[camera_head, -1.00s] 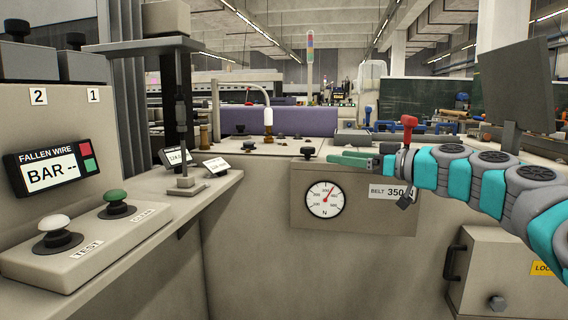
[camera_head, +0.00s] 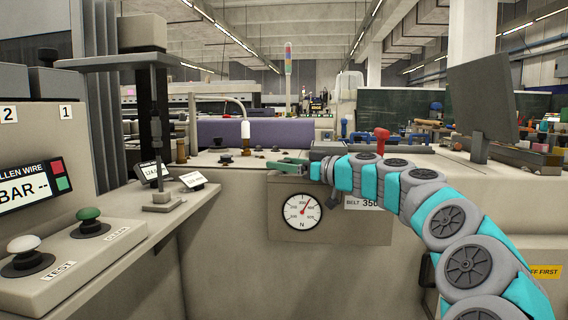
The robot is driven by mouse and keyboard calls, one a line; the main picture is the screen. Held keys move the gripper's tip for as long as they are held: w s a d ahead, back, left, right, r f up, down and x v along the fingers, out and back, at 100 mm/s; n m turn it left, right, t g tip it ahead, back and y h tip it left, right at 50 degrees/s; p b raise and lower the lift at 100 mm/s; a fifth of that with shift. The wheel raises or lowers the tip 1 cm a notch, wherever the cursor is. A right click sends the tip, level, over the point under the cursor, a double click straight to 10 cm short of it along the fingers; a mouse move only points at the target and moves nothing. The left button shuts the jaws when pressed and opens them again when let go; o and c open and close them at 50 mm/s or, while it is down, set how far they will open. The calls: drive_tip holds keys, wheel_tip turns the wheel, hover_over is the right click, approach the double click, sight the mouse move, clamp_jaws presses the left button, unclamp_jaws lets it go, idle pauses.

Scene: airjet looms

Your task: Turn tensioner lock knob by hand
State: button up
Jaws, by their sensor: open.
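The gauge panel (camera_head: 340,232) on the machine's front carries a round dial gauge (camera_head: 301,210) marked N and a "BELT 350" label (camera_head: 365,203), partly covered by my arm.
At left, a control box has a white button (camera_head: 24,250), a green button (camera_head: 89,218) and a fallen-wire display (camera_head: 30,188). A stand (camera_head: 160,197) rises from the left ledge. A dark monitor (camera_head: 483,100) stands at right. Another black knob (camera_head: 225,158) sits on the machine top.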

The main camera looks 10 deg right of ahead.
drive_tip(key=shift+w+a, duration=0.15)
clamp_jaws()
idle(0.6)
